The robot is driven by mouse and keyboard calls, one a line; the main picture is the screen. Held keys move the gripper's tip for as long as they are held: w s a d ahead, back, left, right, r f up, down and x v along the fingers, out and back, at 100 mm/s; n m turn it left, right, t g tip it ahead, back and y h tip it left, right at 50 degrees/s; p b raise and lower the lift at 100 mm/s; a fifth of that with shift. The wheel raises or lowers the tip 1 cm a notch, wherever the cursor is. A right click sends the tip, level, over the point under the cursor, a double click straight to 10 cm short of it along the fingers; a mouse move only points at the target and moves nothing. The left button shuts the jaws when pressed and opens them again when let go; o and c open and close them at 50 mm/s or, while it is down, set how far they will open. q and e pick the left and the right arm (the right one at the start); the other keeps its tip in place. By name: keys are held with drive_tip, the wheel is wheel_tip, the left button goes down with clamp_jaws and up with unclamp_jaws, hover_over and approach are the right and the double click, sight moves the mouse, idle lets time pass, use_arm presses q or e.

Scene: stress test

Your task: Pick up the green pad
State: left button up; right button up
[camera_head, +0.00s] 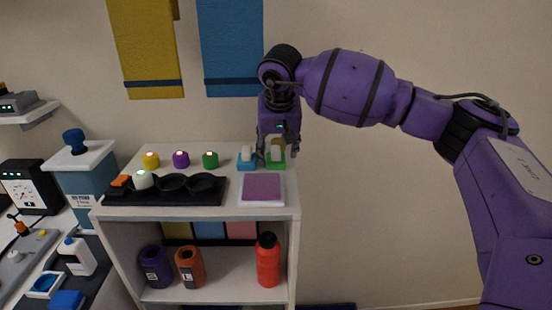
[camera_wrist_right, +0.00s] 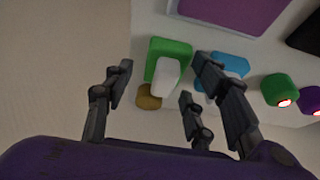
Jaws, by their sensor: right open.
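The green pad (camera_head: 270,163) is a small green block with a white part on it, at the back right of the white shelf top. It also shows in the right wrist view (camera_wrist_right: 176,48). My right gripper (camera_head: 277,150) hangs over it, fingers pointing down. In the right wrist view the open fingers (camera_wrist_right: 162,75) lie on either side of the pad in the picture, with nothing held. Whether they touch it, I cannot tell. One finger partly covers the pad in the head view. My left gripper is not in view.
A similar blue pad (camera_head: 246,164) sits close to its left, with a gold round thing (camera_wrist_right: 149,98) by the green pad. Green (camera_head: 210,160), purple (camera_head: 181,160) and yellow (camera_head: 151,161) knobs stand further left. A purple-topped pad (camera_head: 262,188) and black tray (camera_head: 215,198) lie in front.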

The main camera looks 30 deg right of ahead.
drive_tip(key=shift+r, duration=0.1)
drive_tip(key=c, duration=1.3)
drive_tip(key=shift+o, duration=0.2)
drive_tip(key=shift+s+r, duration=0.1)
drive_tip(key=shift+s+a+r, duration=0.1)
drive_tip(key=shift+r, duration=0.05)
drive_tip(key=s+a+r, duration=0.3)
drive_tip(key=s, duration=0.3)
drive_tip(key=s+a+r, duration=0.3)
drive_tip(key=s+r, duration=0.1)
drive_tip(key=s, duration=0.2)
drive_tip(key=shift+s+r+b, duration=0.15)
drive_tip(key=shift+r+b, duration=0.1)
drive_tip(key=shift+b, duration=0.05)
